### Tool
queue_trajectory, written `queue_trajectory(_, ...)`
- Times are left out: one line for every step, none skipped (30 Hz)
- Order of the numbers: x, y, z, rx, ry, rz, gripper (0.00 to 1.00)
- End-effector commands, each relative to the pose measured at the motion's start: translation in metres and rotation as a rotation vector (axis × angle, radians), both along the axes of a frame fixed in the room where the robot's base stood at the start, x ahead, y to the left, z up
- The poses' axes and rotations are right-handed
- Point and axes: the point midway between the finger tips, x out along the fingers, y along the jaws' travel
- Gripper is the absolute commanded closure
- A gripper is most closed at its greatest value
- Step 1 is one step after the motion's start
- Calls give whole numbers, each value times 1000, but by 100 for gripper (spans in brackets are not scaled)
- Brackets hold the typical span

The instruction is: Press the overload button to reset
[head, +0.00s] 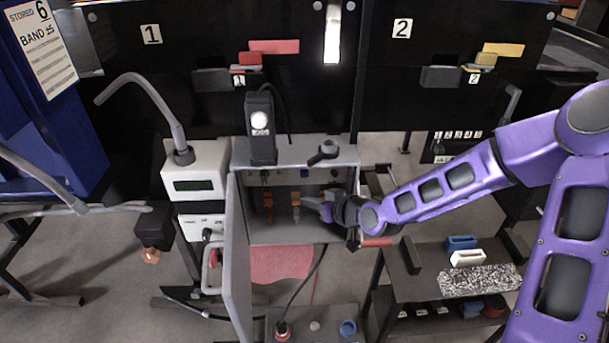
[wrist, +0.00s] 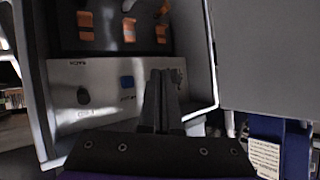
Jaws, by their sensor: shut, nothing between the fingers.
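A grey control box (head: 237,200) stands open, its door swung out at the left. Orange-tipped switches (wrist: 128,28) sit in a row beside the panel. My gripper (head: 322,208) is shut and empty at the right side of the box opening.
The box's side walls bound the opening closely. A black device with a white lamp (head: 260,120) and a dark ring-shaped part (head: 323,150) stand on top. A meter (head: 194,184) is at the left. A shelf (head: 430,258) with small parts stands at the right.

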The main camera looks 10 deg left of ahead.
Motion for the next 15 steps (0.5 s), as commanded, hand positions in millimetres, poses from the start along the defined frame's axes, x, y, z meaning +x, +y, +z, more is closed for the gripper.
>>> queue_trajectory(7,2,0,1,-1,0,100)
queue_trajectory(11,3,0,1,-1,0,100)
queue_trajectory(17,4,0,2,-1,-1,100)
queue_trajectory(21,5,0,1,0,-1,100)
queue_trajectory(26,6,0,1,-1,-2,100)
queue_trajectory(32,8,0,1,-2,-1,100)
queue_trajectory(36,9,0,1,0,-1,100)
queue_trajectory(40,10,0,2,-1,-1,100)
queue_trajectory(44,12,0,1,0,-1,100)
queue_trajectory(48,13,-1,1,-1,0,100)
queue_trajectory(52,14,-1,1,-1,0,100)
queue_trajectory(55,15,-1,1,0,1,100)
queue_trajectory(58,16,-1,1,0,-1,100)
queue_trajectory(61,16,-1,1,0,-1,100)
queue_trajectory(63,17,-1,1,0,-1,100)
